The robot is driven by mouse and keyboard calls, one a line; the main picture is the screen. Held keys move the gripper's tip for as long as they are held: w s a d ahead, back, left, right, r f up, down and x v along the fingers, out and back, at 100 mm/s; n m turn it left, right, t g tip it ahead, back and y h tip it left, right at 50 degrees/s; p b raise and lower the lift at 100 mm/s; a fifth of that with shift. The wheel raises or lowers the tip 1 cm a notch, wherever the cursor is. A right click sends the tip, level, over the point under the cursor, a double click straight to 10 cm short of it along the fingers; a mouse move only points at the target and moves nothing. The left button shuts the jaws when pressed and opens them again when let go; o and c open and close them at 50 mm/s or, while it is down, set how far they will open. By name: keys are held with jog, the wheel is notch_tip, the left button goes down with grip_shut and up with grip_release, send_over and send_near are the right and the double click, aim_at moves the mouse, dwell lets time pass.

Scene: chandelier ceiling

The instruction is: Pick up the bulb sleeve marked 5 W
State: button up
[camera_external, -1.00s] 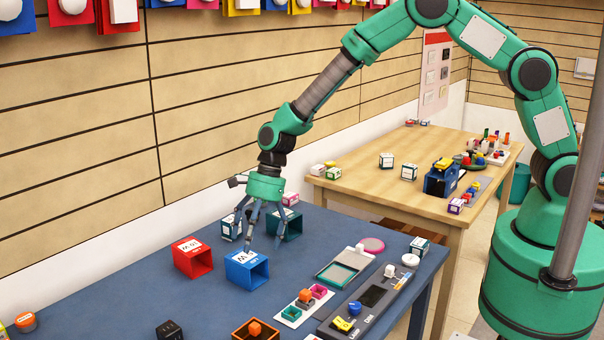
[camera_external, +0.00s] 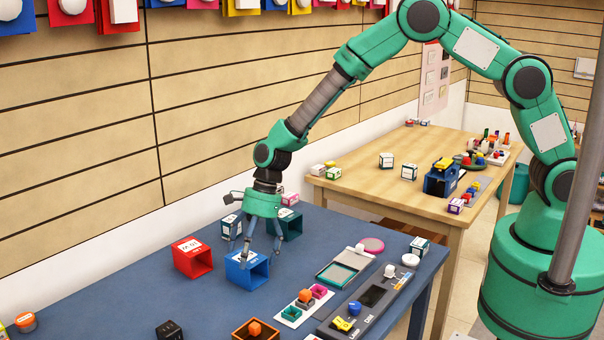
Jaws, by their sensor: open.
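A blue open-ended sleeve (camera_external: 238,274) lies on the blue table with a white label on top. My gripper covers part of that label, so I cannot read its number. My gripper (camera_external: 255,254) is open and points down over this sleeve. Its fingers overlap the sleeve's top and sides in the picture; I cannot tell whether they touch it. A red sleeve (camera_external: 184,261) stands just to the left, and its label seems to read 10 W. A dark teal sleeve (camera_external: 292,226) stands behind to the right, its label unreadable.
A small labelled box (camera_external: 229,226) stands behind my gripper. A green-rimmed tray (camera_external: 345,270), a grey device (camera_external: 368,300) and a white rack (camera_external: 290,314) of small cups lie to the right.

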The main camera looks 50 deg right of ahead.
aim_at(249, 255)
jog(key=c, duration=0.8)
jog(key=shift+c, duration=0.2)
jog(key=shift+r+p, duration=0.3)
jog(key=shift+r, duration=0.55)
notch_tip(249, 255, up, 2)
jog(key=shift+r+p, duration=0.2)
jog(key=shift+p, duration=0.2)
jog(key=shift+c, duration=0.2)
jog(key=s+d+p, duration=0.1)
jog(key=s+d, duration=0.7)
jog(key=s, duration=0.5)
jog(key=shift+s+d+r, duration=0.15)
jog(key=shift+s+r, duration=0.15)
jog(key=shift+r, duration=0.15)
